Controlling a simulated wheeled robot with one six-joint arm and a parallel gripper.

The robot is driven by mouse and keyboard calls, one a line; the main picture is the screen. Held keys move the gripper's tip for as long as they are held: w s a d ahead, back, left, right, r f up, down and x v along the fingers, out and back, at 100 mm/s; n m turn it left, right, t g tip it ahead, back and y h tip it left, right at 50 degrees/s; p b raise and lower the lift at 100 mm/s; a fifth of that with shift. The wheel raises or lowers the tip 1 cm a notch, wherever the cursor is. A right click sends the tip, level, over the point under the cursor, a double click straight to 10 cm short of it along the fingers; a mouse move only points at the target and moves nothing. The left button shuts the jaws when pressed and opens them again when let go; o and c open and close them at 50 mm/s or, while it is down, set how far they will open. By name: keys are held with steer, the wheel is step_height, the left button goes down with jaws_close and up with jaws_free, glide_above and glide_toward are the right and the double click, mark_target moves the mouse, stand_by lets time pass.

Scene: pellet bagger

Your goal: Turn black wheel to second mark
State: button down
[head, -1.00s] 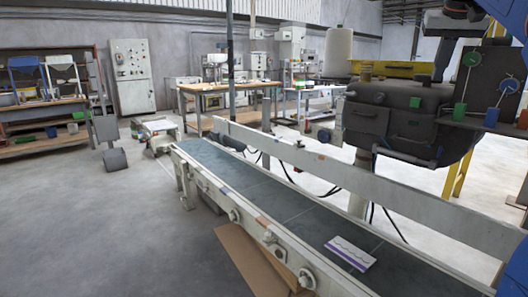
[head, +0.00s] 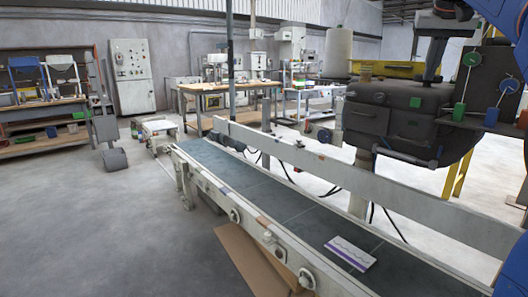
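A small dark wheel (head: 324,136) shows at the left side of the dark bagger machine (head: 400,118) in the head view. It looks like the black wheel, but its marks are too small to make out. My gripper (head: 433,76), dark and pointing down, hangs at the upper right in front of the machine's top. It appears well to the right of the wheel, with a clear gap between them in the picture. Its fingers blend into the dark machine behind, so I cannot see whether they are apart.
A long conveyor (head: 255,190) runs below the machine, with a pale rail along its far side and a white and purple packet (head: 350,253) on its belt. Green and blue knobs (head: 490,115) sit on the machine's right.

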steer(key=shift+a, duration=0.1)
stand_by(0.4)
steer(key=shift+s+a, duration=0.2)
steer(key=shift+s, duration=0.1)
step_height(320, 180, up, 6)
stand_by(0.6)
steer(key=shift+d, duration=0.15)
steer(key=shift+s+d+f, duration=0.1)
steer(key=shift+d+f, duration=0.15)
steer(key=shift+f, duration=0.75)
steer(key=shift+s+d+f, duration=0.1)
steer(key=shift+d+f, duration=0.2)
steer(key=shift+f, duration=0.7)
steer(key=shift+d+f, duration=0.25)
steer(key=shift+f, duration=0.75)
steer(key=shift+w, duration=0.2)
